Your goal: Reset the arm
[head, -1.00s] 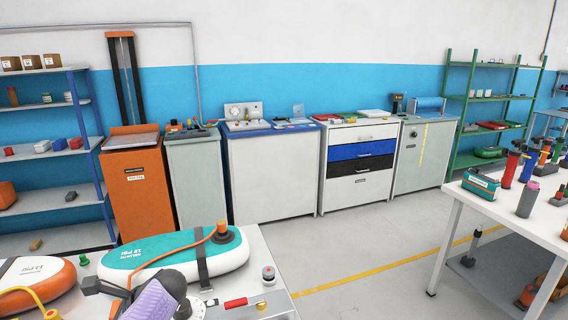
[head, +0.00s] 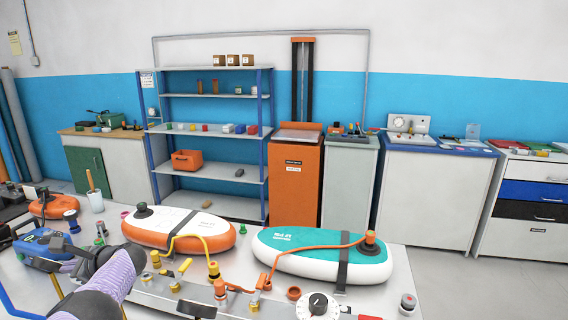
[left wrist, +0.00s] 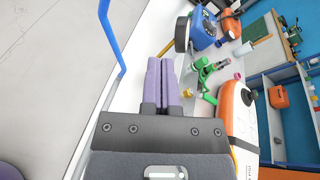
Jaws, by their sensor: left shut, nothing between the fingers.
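My left gripper (head: 82,265) is over the front left of the white workbench in the head view, and its arm comes in from the lower left. In the left wrist view its two purple fingers (left wrist: 162,82) lie together, shut with nothing between them. The blue pump-like device (head: 45,243) is just beyond the gripper and also shows in the left wrist view (left wrist: 204,30). I cannot tell whether the fingers touch anything. My right gripper is not in view.
An orange-white inflatable board (head: 180,229) and a teal-white board (head: 320,256) lie on the bench with hoses and valves. A dial gauge (head: 318,305) is at the front. Shelves (head: 210,108) and an orange cabinet (head: 293,175) stand behind. Open floor (head: 435,255) is at right.

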